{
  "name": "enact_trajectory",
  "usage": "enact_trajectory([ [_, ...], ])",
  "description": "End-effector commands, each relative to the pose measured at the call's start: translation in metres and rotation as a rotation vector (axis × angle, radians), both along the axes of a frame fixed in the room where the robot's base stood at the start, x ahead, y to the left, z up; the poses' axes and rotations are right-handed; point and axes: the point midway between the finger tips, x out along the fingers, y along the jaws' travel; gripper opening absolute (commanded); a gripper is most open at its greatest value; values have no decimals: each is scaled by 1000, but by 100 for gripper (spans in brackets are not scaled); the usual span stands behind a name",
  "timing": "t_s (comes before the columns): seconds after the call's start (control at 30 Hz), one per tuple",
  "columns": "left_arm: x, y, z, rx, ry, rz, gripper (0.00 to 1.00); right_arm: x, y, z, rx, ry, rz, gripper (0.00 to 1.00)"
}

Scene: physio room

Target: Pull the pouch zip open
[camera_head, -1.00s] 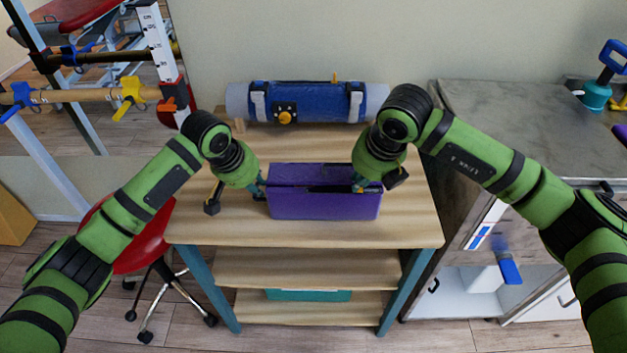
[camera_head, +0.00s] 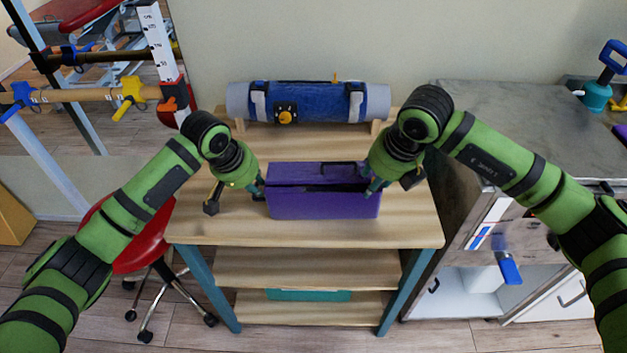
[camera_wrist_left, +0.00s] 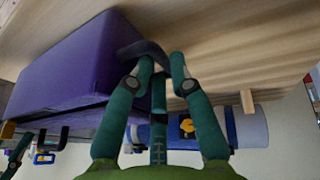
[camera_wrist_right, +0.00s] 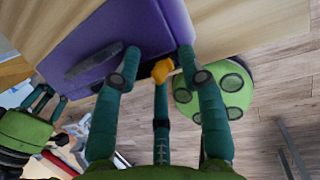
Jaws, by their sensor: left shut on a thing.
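The purple pouch (camera_head: 320,207) lies on the wooden shelf top, with a dark slit (camera_head: 325,188) along its upper front edge. My left gripper (camera_head: 260,190) is at the pouch's left end. In the left wrist view its fingers (camera_wrist_left: 163,62) are shut on a dark tab (camera_wrist_left: 140,48) that sticks out from the pouch (camera_wrist_left: 75,65). My right gripper (camera_head: 372,188) is at the right end. In the right wrist view its fingers (camera_wrist_right: 157,60) stand apart, with an orange pull (camera_wrist_right: 162,70) between them beside the pouch (camera_wrist_right: 120,35); I cannot tell whether they touch it.
A blue roll (camera_head: 315,102) lies at the back of the wooden shelf top (camera_head: 220,228). A grey cabinet (camera_head: 500,115) stands at right, a red stool (camera_head: 150,240) at left. The shelf top in front of the pouch is clear.

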Motion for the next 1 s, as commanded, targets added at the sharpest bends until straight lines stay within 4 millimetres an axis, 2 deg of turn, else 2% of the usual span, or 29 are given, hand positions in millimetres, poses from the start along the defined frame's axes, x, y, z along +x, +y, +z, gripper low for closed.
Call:
enact_trajectory([
  [0.03, -6, 6, -13, 20, 29, 6, 0, 0, 0, -1, 0, -1, 0, 41],
  [0.27, -6, 5, -13, 19, 30, 5, 0, 1, 1, 6, 1, -3, 0, 41],
  [1.0, -7, 3, -13, 14, 33, 3, 0, 1, 1, 66, 2, -4, 0, 41],
])
